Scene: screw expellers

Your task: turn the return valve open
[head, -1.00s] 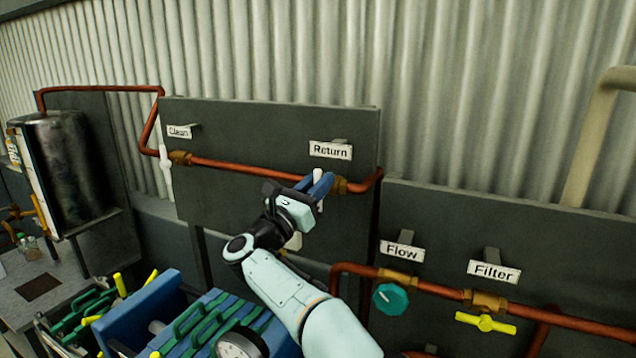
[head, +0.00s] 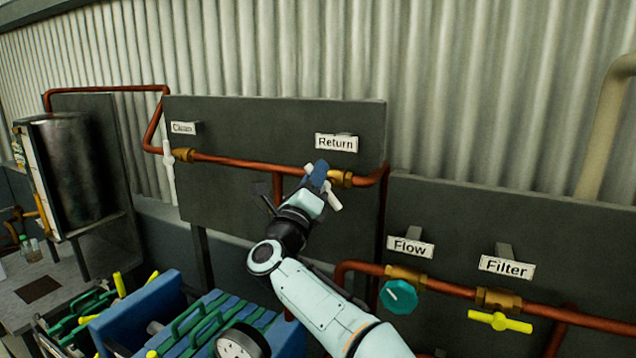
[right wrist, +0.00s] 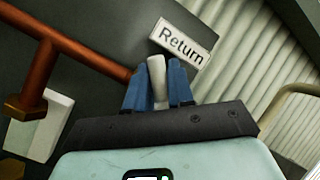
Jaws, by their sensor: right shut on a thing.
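The Return valve sits under its white "Return" label (head: 336,143), on the copper pipe near the right edge of the upper dark panel. Its brass body (head: 341,179) shows just right of my right gripper (head: 319,175). Its white handle (head: 335,202) slants from upper left to lower right in the head view, partly hidden by the gripper. In the right wrist view, the blue fingers of the gripper (right wrist: 158,80) are shut on the white handle (right wrist: 157,80), one on each side. My left gripper is not in view.
A white-handled Clean valve (head: 169,165) is on the left of the same panel (head: 235,215). The teal Flow knob (head: 398,297) and yellow Filter handle (head: 500,321) are on the lower right panel. Blue and green machinery (head: 205,325) and a gauge (head: 240,345) stand below.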

